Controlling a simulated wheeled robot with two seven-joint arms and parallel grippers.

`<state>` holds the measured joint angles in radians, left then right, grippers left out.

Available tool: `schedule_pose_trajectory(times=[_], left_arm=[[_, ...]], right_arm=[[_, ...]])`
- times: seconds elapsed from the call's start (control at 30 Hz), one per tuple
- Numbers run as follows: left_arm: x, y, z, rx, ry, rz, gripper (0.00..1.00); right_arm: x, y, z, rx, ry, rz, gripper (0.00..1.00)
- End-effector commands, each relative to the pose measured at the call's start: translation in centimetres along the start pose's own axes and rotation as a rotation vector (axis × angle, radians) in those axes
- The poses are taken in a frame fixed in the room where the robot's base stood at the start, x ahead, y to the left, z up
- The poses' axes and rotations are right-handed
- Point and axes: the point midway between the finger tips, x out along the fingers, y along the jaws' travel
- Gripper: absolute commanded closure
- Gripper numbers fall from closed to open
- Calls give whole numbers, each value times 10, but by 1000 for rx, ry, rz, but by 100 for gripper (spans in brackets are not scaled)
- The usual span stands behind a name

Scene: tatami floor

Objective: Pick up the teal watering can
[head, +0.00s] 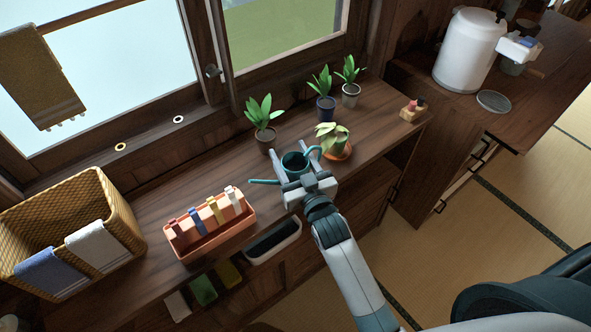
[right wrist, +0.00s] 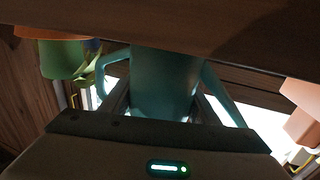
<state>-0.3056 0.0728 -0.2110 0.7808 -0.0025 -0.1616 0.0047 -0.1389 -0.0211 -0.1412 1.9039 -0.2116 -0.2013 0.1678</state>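The teal watering can (head: 294,162) stands upright on the wooden counter near its front edge, with its thin spout to the left and its handle to the right. My right gripper (head: 297,160) reaches in from the front with its fingers spread on either side of the can's body. In the right wrist view the can's teal body (right wrist: 165,80) fills most of the space between the fingers. The fingers look open around it; contact is hard to make out. The can's lower part is hidden behind the gripper in the head view. My left gripper is not in view.
A wilted plant on an orange saucer (head: 340,152) stands close right of the can. Potted plants (head: 265,138) are behind. An orange box with clips (head: 212,240) and a wicker basket (head: 115,212) are left. A white canister (head: 468,52) stands far right.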

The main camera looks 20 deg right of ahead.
Motion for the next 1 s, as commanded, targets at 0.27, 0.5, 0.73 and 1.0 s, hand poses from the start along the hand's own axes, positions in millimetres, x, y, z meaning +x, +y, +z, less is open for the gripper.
schedule_pose_trajectory(times=[0.27, 0.5, 0.73, 1.0], left_arm=[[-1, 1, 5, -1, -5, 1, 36], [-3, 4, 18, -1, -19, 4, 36], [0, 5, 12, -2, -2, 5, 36], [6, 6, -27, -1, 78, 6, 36]], right_arm=[[0, 0, -1, -1, 2, 0, 75], [0, 0, -5, 0, 3, 0, 75], [1, 0, -30, -1, 6, 0, 75], [-2, 38, -63, -7, 5, 1, 75]])
